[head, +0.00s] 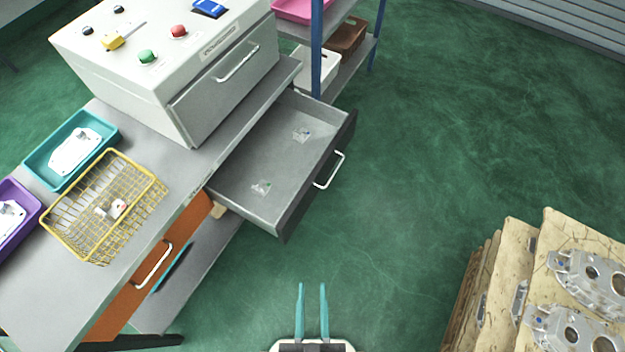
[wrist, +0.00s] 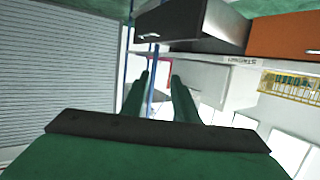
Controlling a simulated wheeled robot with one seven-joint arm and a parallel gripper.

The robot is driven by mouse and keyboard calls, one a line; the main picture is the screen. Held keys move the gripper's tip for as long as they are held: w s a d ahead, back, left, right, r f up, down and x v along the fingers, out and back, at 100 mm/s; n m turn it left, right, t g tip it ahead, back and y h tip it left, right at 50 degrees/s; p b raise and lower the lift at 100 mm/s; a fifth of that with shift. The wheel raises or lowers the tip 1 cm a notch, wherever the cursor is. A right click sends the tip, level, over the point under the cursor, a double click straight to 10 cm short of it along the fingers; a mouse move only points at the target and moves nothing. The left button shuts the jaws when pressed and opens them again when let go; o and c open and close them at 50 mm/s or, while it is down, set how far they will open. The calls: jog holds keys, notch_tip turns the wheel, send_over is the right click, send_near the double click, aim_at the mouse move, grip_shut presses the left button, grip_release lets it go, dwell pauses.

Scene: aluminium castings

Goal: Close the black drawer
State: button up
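The black drawer (head: 270,165) is pulled well out from under the grey worktop in the head view. Its front panel has a white bar handle (head: 329,170), and two small clear items lie inside. In the wrist view the drawer (wrist: 190,22) shows at the top. My gripper (head: 312,287) is at the bottom of the head view, in front of and apart from the drawer. Its two teal fingers are parallel with a gap between them and nothing in it. The fingers also show in the wrist view (wrist: 160,78).
An orange drawer (head: 140,275) sits left of the black one, seemingly shut. A yellow wire basket (head: 105,205) and a teal tray (head: 70,150) stand on the worktop. Cardboard stacks with castings (head: 545,250) stand at right. A shelf with a blue post (head: 316,45) is behind. Green floor is clear between.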

jog(key=shift+f, duration=0.2)
jog(key=c, duration=0.5)
jog(key=f+m+g, duration=0.1)
jog(key=f, duration=0.3)
jog(key=w+d+f+m+g, duration=0.1)
jog(key=f, duration=0.4)
jog(key=w+d+f+m+g+h, duration=0.1)
jog(key=f, duration=0.3)
jog(key=shift+w+d+f, duration=0.1)
jog(key=shift+d+f, duration=0.05)
jog(key=shift+f, duration=0.15)
grip_shut()
jog(key=m+g+y, duration=0.3)
jog(key=y, duration=1.4)
send_near(310, 195)
jog(key=x, duration=0.6)
jog(key=shift+a+r, duration=0.2)
jog(key=shift+r, duration=0.2)
